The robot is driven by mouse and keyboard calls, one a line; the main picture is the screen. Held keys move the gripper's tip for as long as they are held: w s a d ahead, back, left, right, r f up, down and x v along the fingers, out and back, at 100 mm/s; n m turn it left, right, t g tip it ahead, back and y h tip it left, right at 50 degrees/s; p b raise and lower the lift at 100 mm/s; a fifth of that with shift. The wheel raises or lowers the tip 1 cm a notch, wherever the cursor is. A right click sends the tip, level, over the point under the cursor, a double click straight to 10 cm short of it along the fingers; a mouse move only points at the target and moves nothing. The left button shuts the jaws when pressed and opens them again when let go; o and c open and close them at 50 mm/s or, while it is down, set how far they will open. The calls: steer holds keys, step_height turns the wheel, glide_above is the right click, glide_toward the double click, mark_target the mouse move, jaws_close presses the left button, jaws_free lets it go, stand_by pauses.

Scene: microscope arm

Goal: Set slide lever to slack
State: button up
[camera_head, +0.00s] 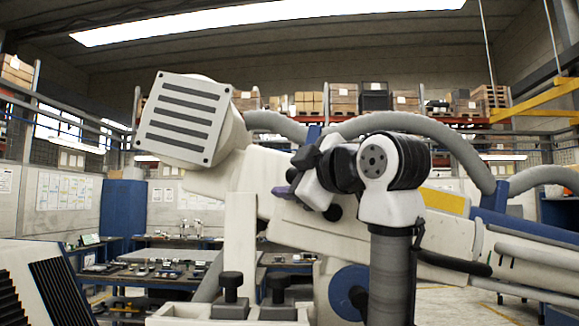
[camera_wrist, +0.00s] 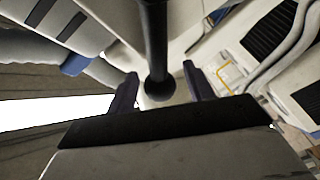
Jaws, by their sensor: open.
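In the wrist view, a black lever (camera_wrist: 155,40) runs down from the top edge and ends in a round black knob (camera_wrist: 159,87). My gripper (camera_wrist: 160,72) is open, with one dark purple finger on each side of the lever's knob end. A gap shows between the lever and each finger, so I see no contact. In the head view, my gripper (camera_head: 284,189) is beside the pale body of the large machine (camera_head: 240,180), its fingers partly hidden. I cannot make out the lever there, and no slack marking is readable.
A square vented head (camera_head: 185,120) tops the machine at the left. Thick grey hoses (camera_head: 440,135) arch behind my arm. Black knobs (camera_head: 278,285) stand on the machine's front base. Workbenches (camera_head: 170,260) with tools are farther back.

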steer(key=shift+w+a, duration=0.35)
steer(key=shift+w, duration=0.2)
jaws_close()
